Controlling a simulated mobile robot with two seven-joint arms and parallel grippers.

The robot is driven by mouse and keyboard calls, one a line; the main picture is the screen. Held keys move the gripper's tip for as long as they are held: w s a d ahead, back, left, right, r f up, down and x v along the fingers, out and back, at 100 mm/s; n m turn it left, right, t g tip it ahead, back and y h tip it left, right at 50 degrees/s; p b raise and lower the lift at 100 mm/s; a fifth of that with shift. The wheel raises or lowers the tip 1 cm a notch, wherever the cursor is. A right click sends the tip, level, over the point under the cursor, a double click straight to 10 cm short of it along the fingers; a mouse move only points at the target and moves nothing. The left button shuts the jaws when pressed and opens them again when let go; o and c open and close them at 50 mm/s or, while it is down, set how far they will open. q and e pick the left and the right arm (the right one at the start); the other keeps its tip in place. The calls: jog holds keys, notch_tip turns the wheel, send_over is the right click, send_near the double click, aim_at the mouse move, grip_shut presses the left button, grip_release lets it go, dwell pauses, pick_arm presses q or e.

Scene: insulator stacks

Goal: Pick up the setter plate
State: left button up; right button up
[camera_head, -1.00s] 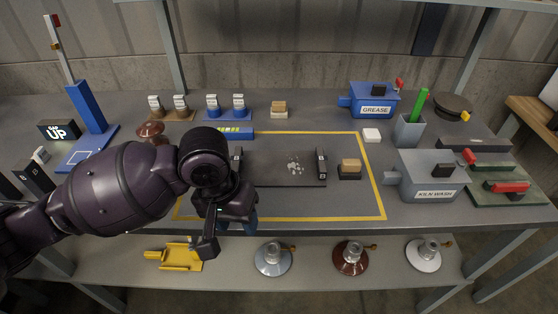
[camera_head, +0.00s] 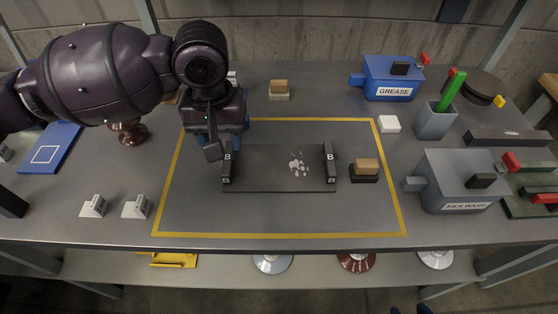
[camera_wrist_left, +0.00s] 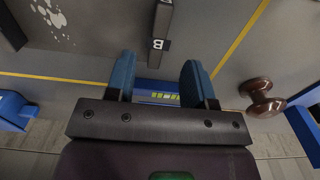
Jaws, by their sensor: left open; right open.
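The setter plate (camera_head: 265,168) is a dark, flat plate with white flecks and a raised bar marked B at each end. It lies inside the yellow outline on the bench. My left gripper (camera_head: 218,137) is open and empty at the plate's back left corner. In the left wrist view, the open blue fingers of my left gripper (camera_wrist_left: 157,72) show with a plate bar marked B (camera_wrist_left: 161,25) just beyond them, apart from them. The speckled plate surface also shows in the left wrist view (camera_wrist_left: 100,25). My right gripper is not in view.
A block on a dark base (camera_head: 366,168) sits close to the plate's right end. A brown knob (camera_head: 128,132) stands left of the outline. The KILN WASH box (camera_head: 455,178) and GREASE box (camera_head: 390,78) stand right. Bench in front of the plate is clear.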

aim_at(228, 157)
pick_arm(q)
jog(key=shift+f, duration=0.85)
jog(key=shift+f+b, duration=0.25)
jog(key=shift+b, duration=0.05)
jog(key=f, duration=0.1)
jog(key=f+b, duration=0.2)
jog(key=f, duration=0.1)
jog(key=shift+w+f, duration=0.1)
jog(key=shift+w, duration=0.15)
jog(key=shift+f+b, duration=0.3)
jog(key=shift+f, duration=0.05)
jog(key=shift+r, duration=0.2)
grip_shut()
pick_arm(e)
jog(key=shift+w+a+f+n, duration=0.15)
jog(key=shift+w+f+n, duration=0.25)
jog(key=shift+w+f, duration=0.25)
